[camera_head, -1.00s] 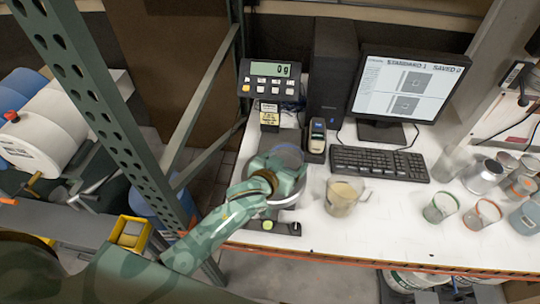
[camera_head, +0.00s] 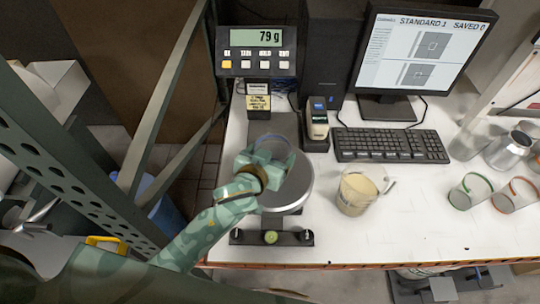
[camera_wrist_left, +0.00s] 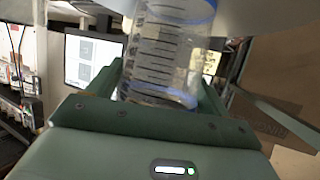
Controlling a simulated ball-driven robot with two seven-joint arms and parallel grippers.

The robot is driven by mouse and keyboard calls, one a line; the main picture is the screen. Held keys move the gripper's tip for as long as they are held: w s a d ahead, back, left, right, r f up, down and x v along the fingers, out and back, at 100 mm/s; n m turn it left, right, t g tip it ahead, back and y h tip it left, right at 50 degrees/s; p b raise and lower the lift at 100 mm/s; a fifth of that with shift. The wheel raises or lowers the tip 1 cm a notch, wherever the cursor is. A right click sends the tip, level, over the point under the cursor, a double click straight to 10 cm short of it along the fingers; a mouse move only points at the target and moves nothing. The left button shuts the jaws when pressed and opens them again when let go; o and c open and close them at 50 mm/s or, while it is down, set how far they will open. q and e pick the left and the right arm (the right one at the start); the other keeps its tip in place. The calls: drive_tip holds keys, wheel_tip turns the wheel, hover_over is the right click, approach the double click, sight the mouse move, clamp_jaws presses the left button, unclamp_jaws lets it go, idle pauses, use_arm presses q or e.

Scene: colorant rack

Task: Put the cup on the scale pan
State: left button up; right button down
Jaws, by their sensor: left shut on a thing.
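My left gripper (camera_head: 268,168) is shut on a clear cup (camera_head: 280,150) with a blue rim, over the round metal scale pan (camera_head: 299,188). The gripper and wrist hide part of the cup and the pan's left side. In the left wrist view the clear cup (camera_wrist_left: 160,52), with dark graduation marks and blue bands, stands between the fingers. The scale display (camera_head: 256,38) reads 79 g, so something is pressing on the pan. The cup's underside is hidden. My right gripper is not in view.
A beaker of beige liquid (camera_head: 358,192) stands right of the pan. A handheld device (camera_head: 317,124), keyboard (camera_head: 390,145) and monitor (camera_head: 418,60) lie behind. Several cups and cans stand at the right. A green rack post (camera_head: 70,165) is at the left. The front right table is clear.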

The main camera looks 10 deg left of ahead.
use_arm(q)
drive_tip(key=shift+s+d+r, duration=0.15)
drive_tip(key=shift+s+d, duration=0.05)
drive_tip(key=shift+f, duration=0.2)
drive_tip(key=o, duration=0.9)
drive_tip(key=shift+w+a, duration=0.1)
drive_tip(key=shift+r, duration=0.1)
drive_tip(key=shift+s+r, duration=0.25)
drive_tip(key=p+v, duration=0.1)
drive_tip(key=v, duration=1)
drive_tip(key=shift+s, duration=0.25)
